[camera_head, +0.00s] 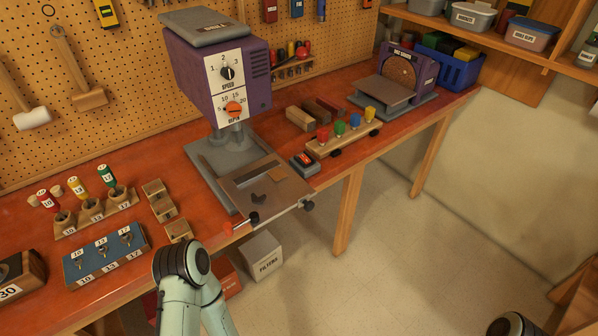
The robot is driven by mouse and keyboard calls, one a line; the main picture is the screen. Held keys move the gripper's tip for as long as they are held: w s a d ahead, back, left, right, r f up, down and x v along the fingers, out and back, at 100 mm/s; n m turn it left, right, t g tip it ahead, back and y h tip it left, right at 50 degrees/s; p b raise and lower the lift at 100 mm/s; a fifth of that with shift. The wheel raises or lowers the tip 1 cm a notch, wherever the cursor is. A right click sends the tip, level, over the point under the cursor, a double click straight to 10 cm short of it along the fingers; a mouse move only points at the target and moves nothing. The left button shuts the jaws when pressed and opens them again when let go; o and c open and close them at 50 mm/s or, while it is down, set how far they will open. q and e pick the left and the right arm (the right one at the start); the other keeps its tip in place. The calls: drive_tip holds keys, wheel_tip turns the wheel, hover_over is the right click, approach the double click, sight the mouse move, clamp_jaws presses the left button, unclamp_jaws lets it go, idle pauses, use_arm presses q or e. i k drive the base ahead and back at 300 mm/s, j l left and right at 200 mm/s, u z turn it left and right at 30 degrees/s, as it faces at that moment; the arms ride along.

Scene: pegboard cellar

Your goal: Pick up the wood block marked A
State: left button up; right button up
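Three small light wood blocks stand in a row on the bench left of the drill press: a back one (153,187), a middle one (163,207) and a front one (178,230). Longer wood pieces lie behind the toy train: a light one (300,118), a dark reddish one (316,112) and a brown one (330,107). I cannot read a letter A on any of them. A jointed part of my arm shows at the bottom, in front of the bench edge, and another at the bottom right. Neither gripper is in view.
A purple drill press (210,75) with a grey table (265,190) stands mid-bench. A toy train with coloured pegs (345,138) and a purple disc sander (408,72) are to its right. A blue bit holder (105,262) lies front left. Floor at right is clear.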

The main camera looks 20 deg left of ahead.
sight(178, 230)
drive_tip(key=u, duration=1.7)
